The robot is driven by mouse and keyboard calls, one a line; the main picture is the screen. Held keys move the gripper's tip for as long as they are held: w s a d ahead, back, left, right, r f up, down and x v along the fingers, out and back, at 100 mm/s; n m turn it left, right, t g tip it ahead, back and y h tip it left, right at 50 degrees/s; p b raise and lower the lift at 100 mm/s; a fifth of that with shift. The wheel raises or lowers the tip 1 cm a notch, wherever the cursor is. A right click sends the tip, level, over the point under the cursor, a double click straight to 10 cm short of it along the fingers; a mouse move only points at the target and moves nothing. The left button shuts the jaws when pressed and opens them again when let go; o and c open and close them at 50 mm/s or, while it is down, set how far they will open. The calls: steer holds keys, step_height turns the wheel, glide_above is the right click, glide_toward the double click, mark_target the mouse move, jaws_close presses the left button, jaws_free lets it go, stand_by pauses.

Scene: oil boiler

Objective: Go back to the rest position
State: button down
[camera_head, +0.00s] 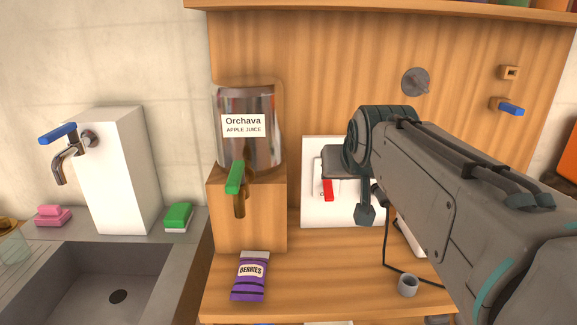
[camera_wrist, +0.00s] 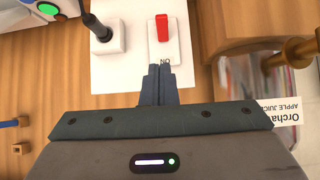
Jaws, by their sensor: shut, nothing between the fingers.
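My gripper (camera_wrist: 158,72) is shut and empty in the wrist view. Its fingertips are just short of the red switch (camera_wrist: 167,27) on a white panel (camera_wrist: 130,70); I cannot tell if they touch it. In the head view my arm reaches in from the right and hides part of the white panel (camera_head: 312,210). The fingertips are hard to make out there.
A juice dispenser (camera_head: 247,150) with a green tap stands left of the panel. A purple berries packet (camera_head: 250,277) and a small grey cup (camera_head: 408,284) are on the wooden counter. A sink (camera_head: 105,285) is at the left.

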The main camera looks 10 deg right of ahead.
steer(key=shift+a, duration=0.25)
steer(key=s+a+f+n+g+y+p, duration=0.1)
steer(key=s+a+f+g+p, duration=0.2)
steer(key=s, duration=0.4)
steer(key=s+a+f+n+g+y+p, duration=0.1)
steer(key=s+a+f+g+p, duration=0.2)
steer(key=s+f, duration=0.4)
steer(key=f+g+p, duration=0.1)
steer(key=p, duration=0.1)
steer(key=shift+s+a+f+p, duration=0.2)
steer(key=shift+s+a+p, duration=0.05)
steer(key=shift+p, duration=0.15)
